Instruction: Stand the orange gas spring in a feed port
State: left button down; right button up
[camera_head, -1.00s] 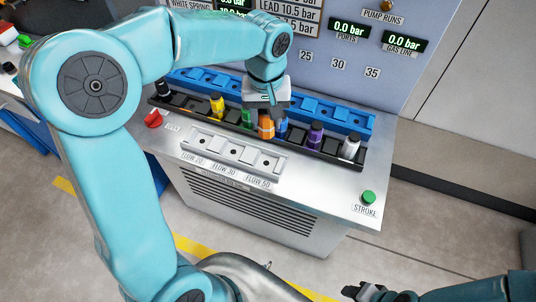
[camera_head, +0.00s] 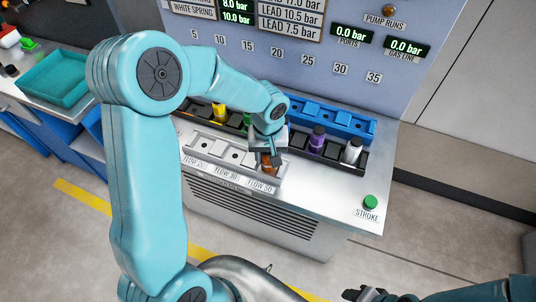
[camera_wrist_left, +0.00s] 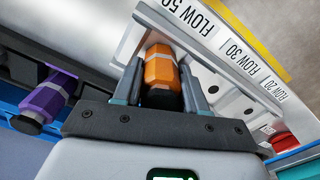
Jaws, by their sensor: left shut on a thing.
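My left gripper (camera_head: 268,160) is shut on the orange gas spring (camera_head: 268,171). It holds the spring at the FLOW 50 end of the light grey feed-port rail (camera_head: 205,155). In the left wrist view the orange spring (camera_wrist_left: 160,72) sits between the two fingers, its dark end toward the gripper. The rail (camera_wrist_left: 150,18) passes behind it. I cannot tell whether the spring's lower end is inside the port. The FLOW 30 and FLOW 20 ports look empty. My right gripper (camera_head: 365,293) is at the bottom edge, away from the bench; its jaws are unclear.
The dark rack behind holds yellow (camera_head: 219,112), purple (camera_head: 317,138) and white (camera_head: 352,150) springs; my arm hides part of it. A blue rail (camera_head: 345,122) stands behind. A green STROKE button (camera_head: 370,202) is at the bench's right. A teal tray (camera_head: 55,78) lies far left.

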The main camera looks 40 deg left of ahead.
pick_arm(q)
jog(key=shift+f, duration=0.2)
jog(key=c, duration=0.6)
grip_release()
notch_tip(320, 180, up, 12)
jog(key=shift+s+r, duration=0.1)
jog(key=shift+r, duration=0.15)
jog(key=shift+d, duration=0.1)
